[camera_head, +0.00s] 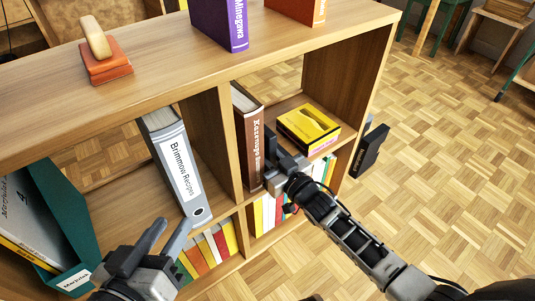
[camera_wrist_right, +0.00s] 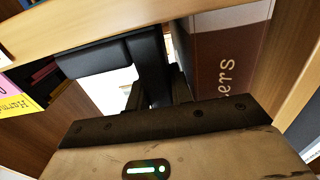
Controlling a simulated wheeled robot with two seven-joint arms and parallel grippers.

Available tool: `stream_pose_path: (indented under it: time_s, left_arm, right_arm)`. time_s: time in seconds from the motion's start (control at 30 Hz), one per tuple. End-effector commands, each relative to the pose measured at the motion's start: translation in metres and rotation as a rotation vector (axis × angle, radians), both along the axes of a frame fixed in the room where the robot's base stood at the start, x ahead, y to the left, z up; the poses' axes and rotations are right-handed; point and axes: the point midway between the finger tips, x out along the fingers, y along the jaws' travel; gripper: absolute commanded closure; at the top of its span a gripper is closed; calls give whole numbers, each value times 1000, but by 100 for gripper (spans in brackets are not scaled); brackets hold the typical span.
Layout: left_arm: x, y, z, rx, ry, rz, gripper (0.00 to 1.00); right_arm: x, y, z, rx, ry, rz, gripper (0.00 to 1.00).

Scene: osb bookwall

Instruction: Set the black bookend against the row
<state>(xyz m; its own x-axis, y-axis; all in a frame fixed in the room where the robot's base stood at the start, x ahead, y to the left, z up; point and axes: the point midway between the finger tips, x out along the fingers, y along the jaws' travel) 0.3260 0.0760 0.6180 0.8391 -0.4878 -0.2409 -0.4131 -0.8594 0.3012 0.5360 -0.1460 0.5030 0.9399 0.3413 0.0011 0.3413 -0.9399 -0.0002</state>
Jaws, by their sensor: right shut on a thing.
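The black bookend (camera_wrist_right: 152,65) is gripped by my right gripper (camera_wrist_right: 158,95) in the right wrist view, close beside a brown book (camera_wrist_right: 225,55). In the head view my right gripper (camera_head: 283,168) is at the front of the right compartment, just right of the brown book (camera_head: 248,140) that stands upright against the divider. The bookend is mostly hidden there by the gripper. I cannot tell whether it touches the book. My left gripper (camera_head: 172,238) is open and empty, in front of the lower left shelf.
A yellow box (camera_head: 308,128) lies right of the brown book. Colourful books fill the lower shelf. A sanding block (camera_head: 108,68) and books stand on top. A dark object (camera_head: 370,150) is right of the shelf.

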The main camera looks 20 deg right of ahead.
Motion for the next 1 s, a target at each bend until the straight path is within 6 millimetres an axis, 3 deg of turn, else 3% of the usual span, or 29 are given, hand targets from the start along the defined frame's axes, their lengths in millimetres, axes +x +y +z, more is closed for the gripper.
stream_pose_path:
  time_s: [0.03,0.57,0.6,0.67,1.0]
  left_arm:
    - [0,0,0,0,2,1,64]
    - [0,0,-3,1,3,1,64]
    - [0,0,-3,1,3,1,64]
    - [0,0,-3,2,4,1,64]
    - [0,0,-4,2,4,1,64]
  right_arm:
    - [3,1,11,8,-28,3,100]
    - [3,1,6,8,-27,3,100]
    - [3,1,6,7,-26,3,73]
    - [3,1,5,7,-23,2,56]
    - [1,1,-1,3,-11,2,53]
